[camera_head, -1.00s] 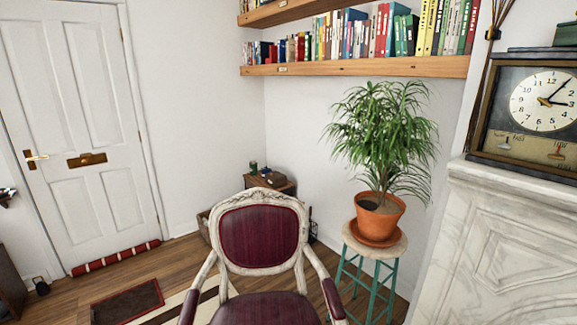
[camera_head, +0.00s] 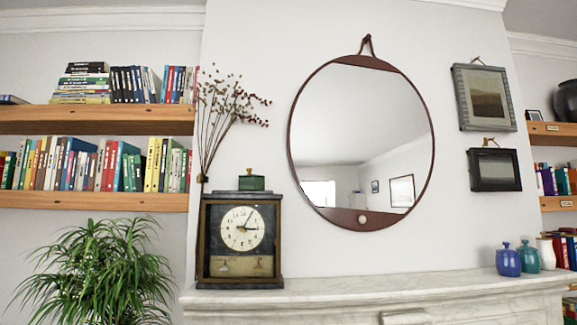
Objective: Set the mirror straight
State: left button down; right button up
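The mirror (camera_head: 362,140) is a large round glass in a thin brown frame, hung by a strap from a hook (camera_head: 367,42) on the wall above the mantel. It has wider brown bands at top and bottom, with a pale round knob (camera_head: 362,219) on the bottom band. The hook, top band and knob lie close to one upright line, and I cannot tell how far the mirror is tilted. The glass reflects a window and framed pictures. Neither of my grippers shows in the head view.
A marble mantel (camera_head: 400,284) runs below the mirror. A black clock (camera_head: 240,240) with a green box (camera_head: 252,182) on top stands at its left, dried stems (camera_head: 222,115) beside it. Small jars (camera_head: 508,260) stand at the right. Two framed pictures (camera_head: 486,97) hang right of the mirror.

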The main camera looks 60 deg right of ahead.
aim_at(361, 139)
jog(key=z, duration=2.35)
jog(key=i+l+u, duration=0.1)
jog(key=i+l, duration=0.4)
jog(key=l, duration=0.15)
jog(key=i+l+u, duration=0.25)
jog(key=i+l, duration=0.2)
jog(key=l, duration=0.2)
jog(key=i+l, duration=0.25)
jog(key=i+l+u, duration=0.15)
jog(key=l, duration=0.35)
